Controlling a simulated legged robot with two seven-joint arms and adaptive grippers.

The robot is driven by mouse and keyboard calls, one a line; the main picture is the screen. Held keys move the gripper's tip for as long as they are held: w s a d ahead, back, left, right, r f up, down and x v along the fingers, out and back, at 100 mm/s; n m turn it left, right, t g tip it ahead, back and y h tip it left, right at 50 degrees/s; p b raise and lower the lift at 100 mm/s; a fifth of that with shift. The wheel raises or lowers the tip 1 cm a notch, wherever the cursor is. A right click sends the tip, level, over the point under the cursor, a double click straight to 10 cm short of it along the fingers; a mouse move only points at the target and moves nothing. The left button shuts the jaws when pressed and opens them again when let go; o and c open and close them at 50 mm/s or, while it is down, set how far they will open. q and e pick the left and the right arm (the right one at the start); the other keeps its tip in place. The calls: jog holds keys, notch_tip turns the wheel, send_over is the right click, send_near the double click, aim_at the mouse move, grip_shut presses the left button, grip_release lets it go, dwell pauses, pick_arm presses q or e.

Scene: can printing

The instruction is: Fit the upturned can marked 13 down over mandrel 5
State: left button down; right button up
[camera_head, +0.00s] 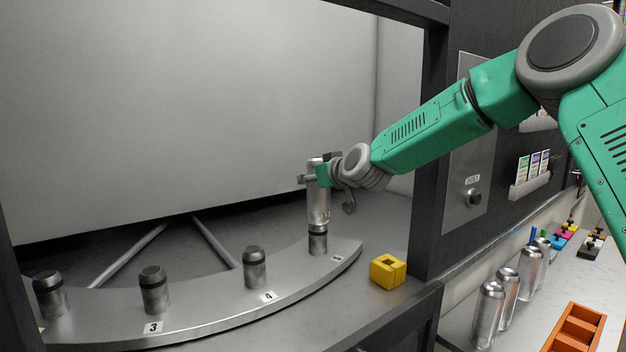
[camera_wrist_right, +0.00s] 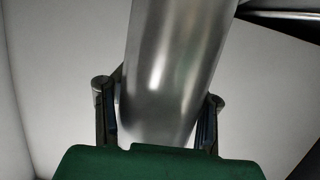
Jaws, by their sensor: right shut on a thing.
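The silver can (camera_head: 319,205) is held upright in my right gripper (camera_head: 318,178), above mandrel 5 (camera_head: 318,243) at the right end of the curved rail. Its lower end meets the mandrel's top in the picture; I cannot tell whether it is around the top or just above it. The mandrel's lower part shows below the can. The can's mark is too small to read surely. In the right wrist view the can (camera_wrist_right: 178,70) stands between the two fingers, slightly tilted in the picture. My left gripper is not in view.
Mandrel 4 (camera_head: 254,268), mandrel 3 (camera_head: 154,290) and another mandrel (camera_head: 48,295) stand bare on the rail (camera_head: 215,316). A yellow block (camera_head: 388,271) lies right of the rail. Several cans (camera_head: 488,315) and an orange crate (camera_head: 578,325) stand on the right bench, beyond a dark post (camera_head: 433,150).

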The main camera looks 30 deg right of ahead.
aim_at(325, 209)
jog(key=shift+f+b, duration=2.8)
jog(key=shift+f, duration=1.35)
jog(key=o, duration=0.9)
jog(key=shift+s, duration=0.1)
jog(key=v, duration=1)
jog(key=shift+s+d+r, duration=0.1)
jog(key=shift+r, duration=0.05)
jog(key=shift+s+r, duration=0.1)
jog(key=shift+s, duration=0.6)
